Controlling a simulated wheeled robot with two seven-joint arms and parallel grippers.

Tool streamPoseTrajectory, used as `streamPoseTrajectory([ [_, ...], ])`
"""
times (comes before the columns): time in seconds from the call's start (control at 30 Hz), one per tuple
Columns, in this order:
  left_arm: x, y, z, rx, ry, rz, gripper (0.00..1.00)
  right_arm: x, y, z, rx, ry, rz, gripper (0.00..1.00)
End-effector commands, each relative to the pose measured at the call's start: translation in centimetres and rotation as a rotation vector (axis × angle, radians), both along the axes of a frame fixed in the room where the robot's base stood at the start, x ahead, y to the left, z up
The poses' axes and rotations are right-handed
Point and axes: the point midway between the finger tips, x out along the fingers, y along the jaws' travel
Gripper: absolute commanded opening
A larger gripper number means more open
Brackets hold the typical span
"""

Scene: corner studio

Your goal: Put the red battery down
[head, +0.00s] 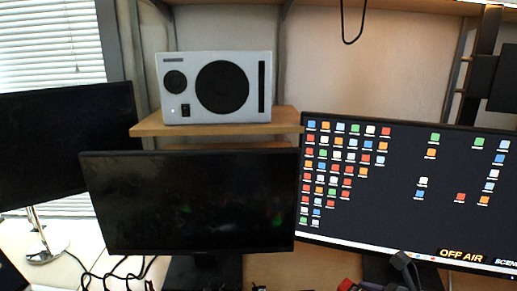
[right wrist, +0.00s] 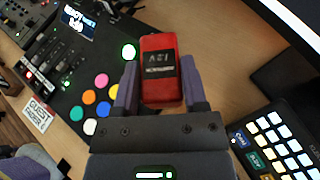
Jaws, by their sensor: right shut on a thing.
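The red battery (right wrist: 159,90), a red block with a dark label, is in the right wrist view. My right gripper (right wrist: 160,78) is shut on it, with one purple-grey finger on each side. The battery's far end sticks out past the fingertips.
In the right wrist view, a dark panel with coloured round buttons (right wrist: 89,97) lies left of the battery and a lit keypad (right wrist: 275,140) lies at lower right. In the head view, monitors (head: 190,200) stand along the desk below a speaker (head: 218,87).

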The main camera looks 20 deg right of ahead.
Motion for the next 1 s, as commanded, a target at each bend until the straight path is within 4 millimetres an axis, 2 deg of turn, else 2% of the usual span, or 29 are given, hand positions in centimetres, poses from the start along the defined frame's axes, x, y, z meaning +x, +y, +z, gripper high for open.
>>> streamPoseTrajectory([
  [0.03,-0.1,0.1,0.0,0.002,0.003,0.000,0.59,0.3,2.5,1.0,0.001,-0.006,0.078,0.00],
  [0.2,-0.3,0.2,0.0,0.004,0.006,0.000,0.59,-0.2,11.3,4.9,-0.003,-0.012,0.381,0.00],
  [0.3,-0.4,0.2,0.0,0.004,0.008,0.000,0.59,-1.3,15.7,7.0,0.002,-0.016,0.537,0.00],
  [0.43,-0.5,0.3,0.0,0.005,0.009,0.000,0.59,-2.7,19.8,9.3,0.007,-0.018,0.652,0.00],
  [0.53,-0.5,0.3,0.0,0.005,0.009,0.000,0.59,-3.1,21.2,10.6,0.004,-0.014,0.653,0.00],
  [0.63,-0.5,0.3,0.0,0.005,0.010,0.000,0.59,-3.1,21.6,11.5,0.000,-0.007,0.614,0.00],
  [1.0,-0.5,0.3,0.0,0.005,0.010,0.000,0.59,-3.0,21.6,11.9,0.000,-0.005,0.590,0.00],
])
